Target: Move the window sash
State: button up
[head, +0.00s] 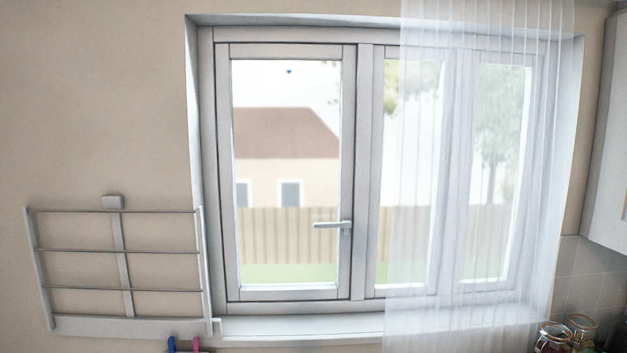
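The window sash (222,180) is the left pane of a white-framed window, and it looks shut in its frame. Its light-coloured lever handle (330,225) sits on the sash's right stile, with the lever lying level and pointing left. Through the glass I see a house with a brown roof and a wooden fence. My gripper is not in view.
A sheer white curtain (420,200) hangs over the window's right part. A wall drying rack (120,250) is at the left, close to the frame. The sill (290,327) runs below. Glass jars (553,338) stand bottom right, under a wall cabinet (608,150).

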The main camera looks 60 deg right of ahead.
aim_at(225, 53)
jog(key=u, duration=1.25)
jog(key=i, duration=0.1)
jog(key=z, duration=3.2)
jog(key=k, duration=0.9)
jog(key=z, duration=0.1)
jog(key=i, duration=0.9)
jog(key=u, duration=0.05)
